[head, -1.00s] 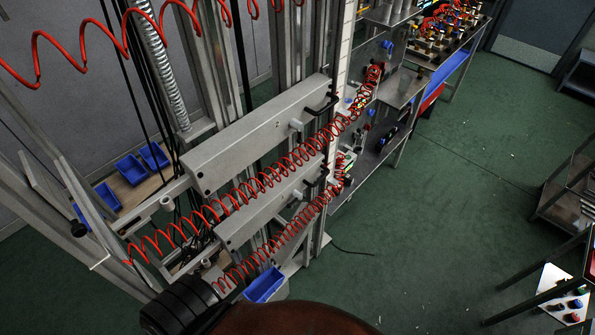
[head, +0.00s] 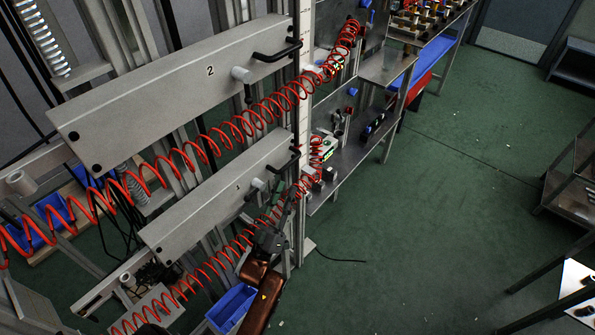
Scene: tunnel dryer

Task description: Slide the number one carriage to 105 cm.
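The number one carriage (head: 205,208) is the lower grey slanted beam, marked "1", with a round knob (head: 258,184) and a dark handle (head: 295,160) near its right end. My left gripper (head: 286,194) is at the right end of this carriage, just below the handle, its arm rising from the bottom edge. Red coiled hose partly covers it, and I cannot tell whether it touches anything or how far its fingers are apart. A pale upright scale strip (head: 307,75) runs beside the carriages; its figures are too small to read. My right gripper is not in view.
The number two carriage (head: 165,90) hangs above, with its own black handle (head: 277,52). Red coiled hoses (head: 235,128) cross in front of both beams. A blue bin (head: 232,306) sits beside my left arm. Metal shelves (head: 345,160) stand right; green floor (head: 430,220) is open beyond.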

